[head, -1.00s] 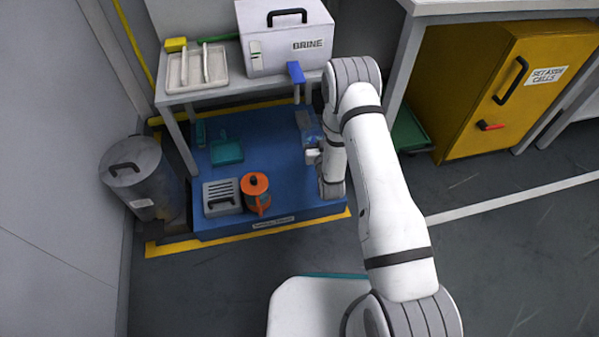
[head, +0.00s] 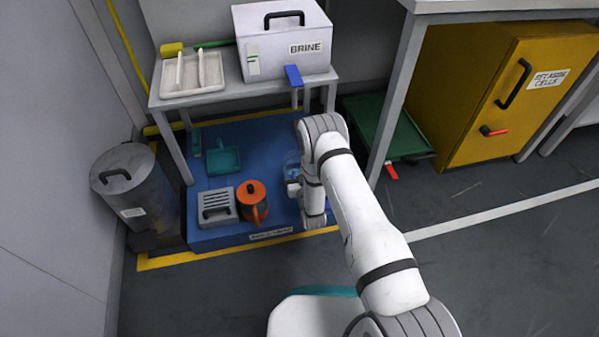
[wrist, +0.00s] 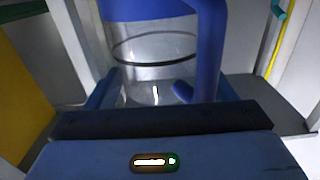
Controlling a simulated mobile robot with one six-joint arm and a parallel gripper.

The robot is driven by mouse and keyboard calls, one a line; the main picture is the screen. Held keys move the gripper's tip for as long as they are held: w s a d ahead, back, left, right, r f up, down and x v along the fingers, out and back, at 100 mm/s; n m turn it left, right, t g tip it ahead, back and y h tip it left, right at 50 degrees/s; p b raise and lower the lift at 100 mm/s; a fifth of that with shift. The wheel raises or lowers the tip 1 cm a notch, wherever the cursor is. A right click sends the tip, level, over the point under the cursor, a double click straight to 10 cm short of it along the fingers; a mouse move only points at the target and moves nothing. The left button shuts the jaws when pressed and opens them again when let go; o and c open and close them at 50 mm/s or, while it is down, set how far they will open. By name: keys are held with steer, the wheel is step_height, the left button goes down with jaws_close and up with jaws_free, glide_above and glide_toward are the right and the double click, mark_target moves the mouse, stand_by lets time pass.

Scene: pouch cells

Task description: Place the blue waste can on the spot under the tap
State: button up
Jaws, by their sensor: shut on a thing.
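My gripper (head: 292,188) is shut on a clear vessel with a blue top and a blue handle (wrist: 155,60), which I take to be the blue waste can. In the head view the can (head: 291,164) is small and partly hidden by my arm, over the right part of the blue platform. In the wrist view it looks upright, with a dark band around its clear wall. The blue tap (head: 293,75) sticks out from the front of the white BRINE box (head: 270,45) on the grey bench. The can is below the tap in the picture. I cannot make out the spot itself.
A grey bin (head: 135,190) stands left. A green tray (head: 375,125) and a yellow cabinet (head: 490,90) are right. Bench legs flank the platform.

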steer(key=shift+w, duration=0.1)
steer(key=shift+f, duration=0.15)
steer(key=o, duration=1.7)
